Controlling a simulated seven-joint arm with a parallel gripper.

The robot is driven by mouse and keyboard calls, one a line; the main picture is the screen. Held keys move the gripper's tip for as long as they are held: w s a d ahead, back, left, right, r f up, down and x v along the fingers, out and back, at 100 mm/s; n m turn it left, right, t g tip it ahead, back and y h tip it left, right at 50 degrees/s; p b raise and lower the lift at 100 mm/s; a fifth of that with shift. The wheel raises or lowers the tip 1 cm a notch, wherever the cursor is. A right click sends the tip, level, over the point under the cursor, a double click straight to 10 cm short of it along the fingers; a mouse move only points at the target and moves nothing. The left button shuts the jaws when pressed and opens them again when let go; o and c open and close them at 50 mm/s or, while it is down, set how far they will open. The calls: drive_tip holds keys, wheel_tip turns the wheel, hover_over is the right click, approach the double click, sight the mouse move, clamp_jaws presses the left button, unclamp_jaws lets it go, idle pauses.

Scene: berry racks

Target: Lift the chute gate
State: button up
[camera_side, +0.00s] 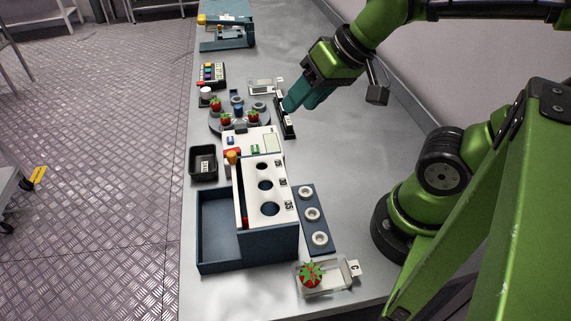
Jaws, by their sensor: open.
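The chute (251,178) is a blue box with a sloped white top that has three round holes growing larger toward the near end. It stands on the near part of the bench. An orange knob (232,157) sits at its upper left end; it looks like the handle of the gate, but the gate panel itself is hard to make out. My gripper (291,105) has teal fingers and is open. It is above the far part of the bench, up and to the right of the knob and well apart from it. It points down and left, close to a small black upright rack.
A round grey turntable (217,127) with several strawberries lies beyond the chute. A black bin (203,176) stands left of the chute. A clear tray (329,285) with a strawberry and a blue strip with white rings (320,239) are at the near right. The bench's right side is mostly clear.

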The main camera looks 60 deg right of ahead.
sight(231, 154)
drive_tip(key=shift+w+a+r+g+h, duration=1.1)
drive_tip(key=shift+w+a+r+g, duration=2.1)
drive_tip(key=shift+w+a, duration=1.75)
drive_tip(key=f, duration=1.6)
drive_tip(key=shift+w+d+f, duration=0.1)
drive_tip(key=shift+w+d, duration=0.15)
drive_tip(key=shift+d, duration=0.05)
clamp_jaws()
